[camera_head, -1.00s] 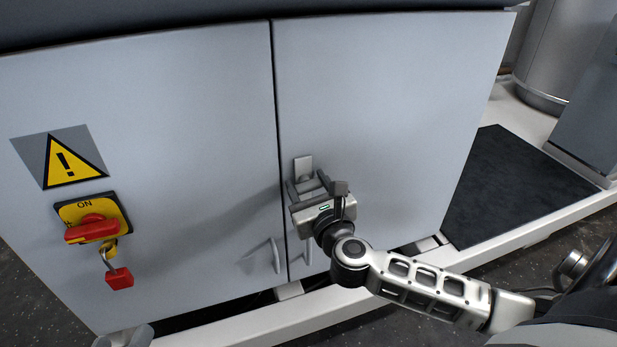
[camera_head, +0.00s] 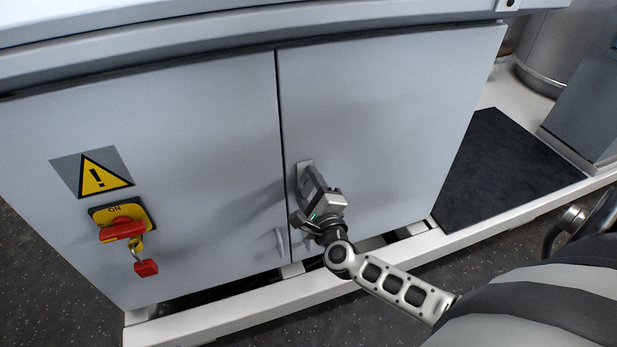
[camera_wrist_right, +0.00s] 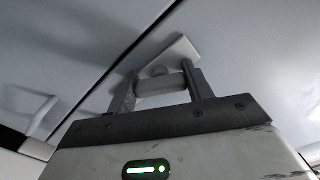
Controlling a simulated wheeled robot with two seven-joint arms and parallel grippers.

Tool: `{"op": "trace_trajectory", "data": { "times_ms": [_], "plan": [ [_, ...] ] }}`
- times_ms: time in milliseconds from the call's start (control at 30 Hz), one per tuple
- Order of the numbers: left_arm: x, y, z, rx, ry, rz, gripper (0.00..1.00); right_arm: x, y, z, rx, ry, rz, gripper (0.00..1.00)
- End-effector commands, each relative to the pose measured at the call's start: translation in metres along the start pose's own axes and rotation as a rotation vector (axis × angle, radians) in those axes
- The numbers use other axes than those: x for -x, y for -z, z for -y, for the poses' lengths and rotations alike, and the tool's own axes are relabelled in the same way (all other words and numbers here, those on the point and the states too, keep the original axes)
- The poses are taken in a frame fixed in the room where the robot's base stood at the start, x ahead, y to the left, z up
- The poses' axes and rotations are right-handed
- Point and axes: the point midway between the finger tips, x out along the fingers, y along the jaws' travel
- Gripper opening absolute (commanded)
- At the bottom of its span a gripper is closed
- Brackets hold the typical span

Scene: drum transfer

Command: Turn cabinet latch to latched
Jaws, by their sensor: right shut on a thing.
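The cabinet latch (camera_head: 304,167) is a small grey plate with a handle on the right cabinet door, beside the seam between the two doors. My right gripper (camera_head: 311,183) is at the latch and mostly covers it in the head view. In the right wrist view, the two fingers of my right gripper (camera_wrist_right: 160,90) stand either side of the pale latch handle (camera_wrist_right: 161,84) and are shut on it. The latch plate (camera_wrist_right: 180,50) shows tilted just beyond the fingertips. My left gripper is not in view.
The left cabinet door (camera_head: 200,110) bears a warning sign (camera_head: 101,178) and a red and yellow switch (camera_head: 122,222) with a hanging red padlock (camera_head: 146,267). A door handle (camera_head: 281,242) stands out low near the seam. A dark mat (camera_head: 495,165) lies to the right.

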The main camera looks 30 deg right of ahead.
Motion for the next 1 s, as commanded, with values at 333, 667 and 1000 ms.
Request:
{"op": "trace_trajectory", "data": {
  "times_ms": [333, 667, 1000],
  "plan": [
    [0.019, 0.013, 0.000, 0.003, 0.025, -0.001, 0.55, 0.000, -0.001, 0.000, 0.296, -0.003, 0.000, 0.28],
    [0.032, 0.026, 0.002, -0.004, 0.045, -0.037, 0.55, 0.000, -0.001, -0.001, 0.464, -0.002, 0.002, 0.28],
    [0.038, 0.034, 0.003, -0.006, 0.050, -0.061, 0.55, 0.000, 0.000, -0.002, 0.517, -0.001, 0.002, 0.28]
  ]
}}
